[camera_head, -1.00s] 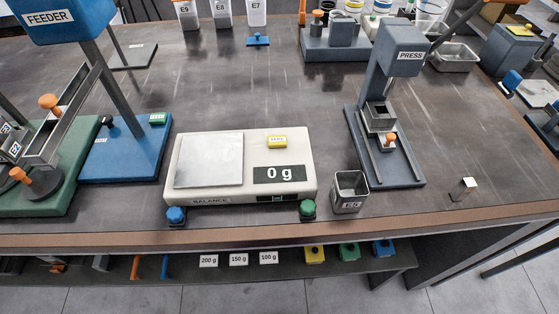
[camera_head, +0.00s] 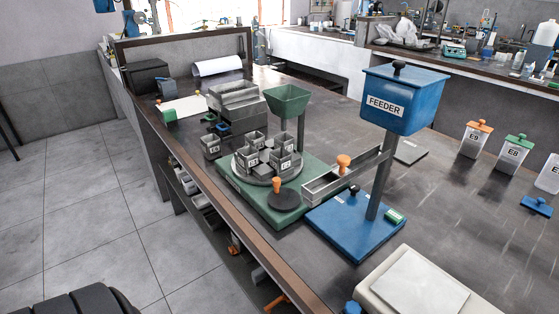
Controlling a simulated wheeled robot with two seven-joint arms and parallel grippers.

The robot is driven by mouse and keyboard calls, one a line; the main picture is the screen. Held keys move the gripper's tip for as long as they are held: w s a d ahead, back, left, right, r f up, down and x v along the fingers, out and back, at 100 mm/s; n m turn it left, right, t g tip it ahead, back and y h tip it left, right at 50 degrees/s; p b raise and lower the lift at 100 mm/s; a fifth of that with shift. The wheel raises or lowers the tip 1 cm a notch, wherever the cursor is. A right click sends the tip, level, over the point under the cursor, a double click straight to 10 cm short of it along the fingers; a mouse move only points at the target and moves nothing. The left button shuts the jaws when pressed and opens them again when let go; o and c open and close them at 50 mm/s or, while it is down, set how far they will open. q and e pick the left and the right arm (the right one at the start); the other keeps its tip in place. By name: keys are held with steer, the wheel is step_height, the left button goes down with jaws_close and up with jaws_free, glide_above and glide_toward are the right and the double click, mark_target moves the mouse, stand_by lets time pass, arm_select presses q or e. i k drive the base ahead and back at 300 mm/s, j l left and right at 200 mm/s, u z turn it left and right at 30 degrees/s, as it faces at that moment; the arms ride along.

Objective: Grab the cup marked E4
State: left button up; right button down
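No cup that I can read as E4 is in view. Several small grey metal cups stand on the round turntable (camera_head: 243,172) of a green-based device (camera_head: 292,213). One cup on it reads like E2 (camera_head: 285,163), and another has a label that is hard to read (camera_head: 253,160). A further grey cup (camera_head: 211,148) stands apart, near the table's front edge, and its label is too small to read surely. Neither gripper is in view.
The blue feeder (camera_head: 398,100) stands on a blue base (camera_head: 352,228), with a chute toward the turntable. The balance (camera_head: 425,285) is partly cut off at the bottom. Lidded containers E9 (camera_head: 472,143) and E8 (camera_head: 513,156) stand at the right.

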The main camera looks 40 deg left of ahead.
mark_target(255, 144)
steer(key=u, duration=1.55)
